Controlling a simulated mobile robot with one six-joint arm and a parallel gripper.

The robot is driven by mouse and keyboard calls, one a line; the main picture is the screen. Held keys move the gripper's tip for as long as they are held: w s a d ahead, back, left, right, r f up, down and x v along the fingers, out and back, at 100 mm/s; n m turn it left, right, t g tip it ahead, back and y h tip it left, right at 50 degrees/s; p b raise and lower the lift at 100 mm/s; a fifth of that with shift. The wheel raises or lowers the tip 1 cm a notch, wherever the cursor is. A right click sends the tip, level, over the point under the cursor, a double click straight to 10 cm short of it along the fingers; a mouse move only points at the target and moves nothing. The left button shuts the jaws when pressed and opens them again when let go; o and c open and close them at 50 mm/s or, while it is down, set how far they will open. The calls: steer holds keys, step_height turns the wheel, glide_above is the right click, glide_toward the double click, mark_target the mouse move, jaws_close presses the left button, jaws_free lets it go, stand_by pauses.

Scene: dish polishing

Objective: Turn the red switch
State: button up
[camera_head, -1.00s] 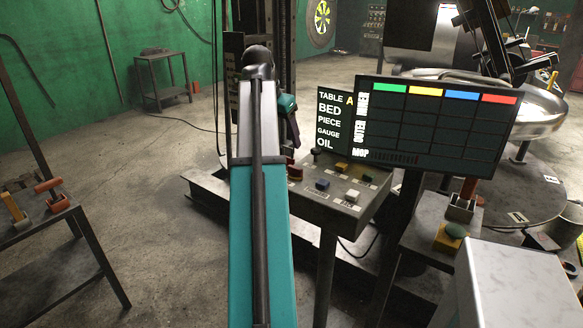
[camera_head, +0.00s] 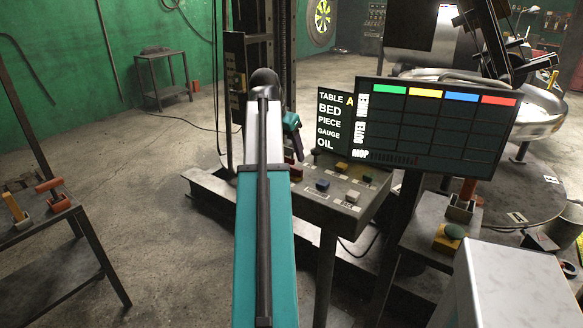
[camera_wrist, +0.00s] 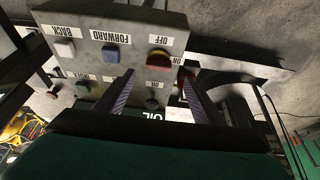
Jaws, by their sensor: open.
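The grey control panel (camera_head: 335,208) stands in the middle of the head view, with several coloured buttons and knobs on its sloped top. A small red part (camera_head: 296,172), which looks like the red switch, shows at the panel's left edge, partly hidden by my gripper. In the wrist view the panel (camera_wrist: 95,30) appears upside down. There the red switch (camera_wrist: 181,78) is beside the ON label, close to the right fingertip. My gripper (camera_wrist: 158,76) is open and empty, with its fingers pointing at the panel. Whether a finger touches the switch I cannot tell.
A yellow-and-red button (camera_wrist: 159,60) sits by the OFF label, near the fingertips. A dark display board (camera_head: 435,120) stands just right of my gripper. Open floor (camera_head: 150,190) lies left.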

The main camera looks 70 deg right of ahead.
mark_target(294, 168)
steer(key=shift+p+x, duration=0.5)
steer(key=shift+x, duration=3.55)
